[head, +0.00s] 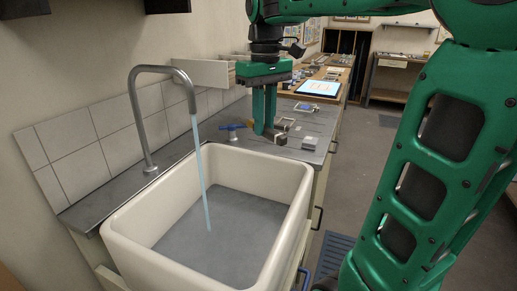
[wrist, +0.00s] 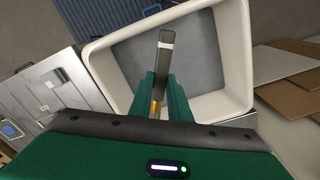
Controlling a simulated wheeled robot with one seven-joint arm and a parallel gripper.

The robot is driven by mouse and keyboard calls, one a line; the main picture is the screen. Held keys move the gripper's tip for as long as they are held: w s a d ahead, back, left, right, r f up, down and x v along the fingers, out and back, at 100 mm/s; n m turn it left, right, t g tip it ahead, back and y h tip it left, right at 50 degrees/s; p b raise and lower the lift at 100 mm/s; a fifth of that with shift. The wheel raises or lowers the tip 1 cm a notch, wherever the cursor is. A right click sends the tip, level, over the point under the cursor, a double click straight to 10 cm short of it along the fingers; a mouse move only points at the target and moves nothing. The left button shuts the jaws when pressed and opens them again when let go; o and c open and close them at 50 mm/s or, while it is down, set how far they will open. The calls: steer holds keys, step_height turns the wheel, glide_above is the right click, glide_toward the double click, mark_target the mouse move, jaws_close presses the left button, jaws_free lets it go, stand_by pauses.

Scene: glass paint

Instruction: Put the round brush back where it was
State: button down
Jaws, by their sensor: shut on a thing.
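My gripper (head: 264,112) points down over the counter just behind the sink. In the wrist view my gripper (wrist: 163,100) is shut on the round brush (wrist: 164,65). The brush has a dark handle with a pale band and a gold-coloured part between the fingers. Its handle sticks out toward the sink; the bristle end is hidden by the gripper. In the head view a short dark-brown piece at the fingertips seems to be the brush (head: 276,137), seen nearly end-on. No brush holder can be made out for certain.
The cream sink (head: 130,222) fills the foreground, with a pale blue stream falling from the curved tap (head: 140,115). Floor to the right is open beyond my arm.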

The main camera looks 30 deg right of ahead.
steer(key=shift+r, duration=3.15)
